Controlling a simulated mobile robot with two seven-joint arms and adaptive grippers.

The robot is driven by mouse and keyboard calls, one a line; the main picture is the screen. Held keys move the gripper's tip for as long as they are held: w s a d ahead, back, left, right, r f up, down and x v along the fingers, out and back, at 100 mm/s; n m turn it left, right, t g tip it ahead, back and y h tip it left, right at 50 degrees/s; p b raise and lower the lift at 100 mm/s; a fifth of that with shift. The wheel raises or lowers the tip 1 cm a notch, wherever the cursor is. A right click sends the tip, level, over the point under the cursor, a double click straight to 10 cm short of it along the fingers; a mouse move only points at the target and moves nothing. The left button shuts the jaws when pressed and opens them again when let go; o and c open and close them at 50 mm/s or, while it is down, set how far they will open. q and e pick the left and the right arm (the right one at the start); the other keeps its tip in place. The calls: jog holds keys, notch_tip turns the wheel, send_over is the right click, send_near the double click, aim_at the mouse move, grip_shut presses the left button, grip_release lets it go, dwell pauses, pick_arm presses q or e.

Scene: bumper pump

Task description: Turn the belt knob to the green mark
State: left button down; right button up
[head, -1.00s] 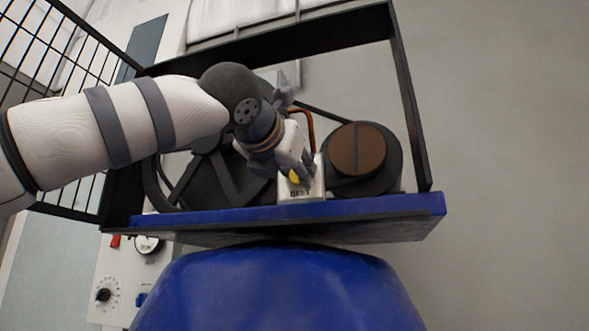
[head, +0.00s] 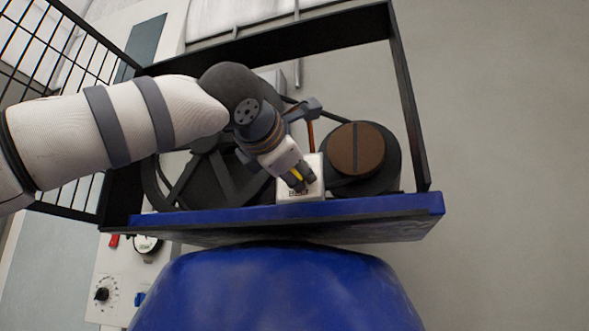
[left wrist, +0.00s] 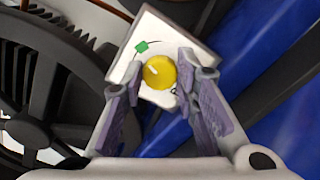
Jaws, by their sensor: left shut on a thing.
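The belt knob (left wrist: 160,74) is a round yellow knob with a short white pointer line, on a white plate (left wrist: 125,70). The pointer line slants up and left, roughly toward the green mark. My left gripper (left wrist: 163,68) is shut on the knob, one finger on each side. In the head view my left gripper (head: 303,184) reaches down to the white box (head: 288,190), covering most of the knob. My right gripper is not in view.
A black frame (head: 408,110) surrounds the box, with a brown-faced pulley (head: 357,150) at right and a dark spoked wheel (head: 205,180) at left. A blue base (head: 390,206) lies below. A mesh guard (head: 60,55) stands open at left. The right side is free.

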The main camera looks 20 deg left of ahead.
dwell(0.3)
pick_arm(q)
jog(key=c, duration=1.2)
grip_release()
jog(key=shift+c, duration=0.2)
jog(key=shift+s, duration=0.1)
jog(key=s, duration=1.1)
jog(key=shift+s+a, duration=0.2)
jog(key=shift+s, duration=0.2)
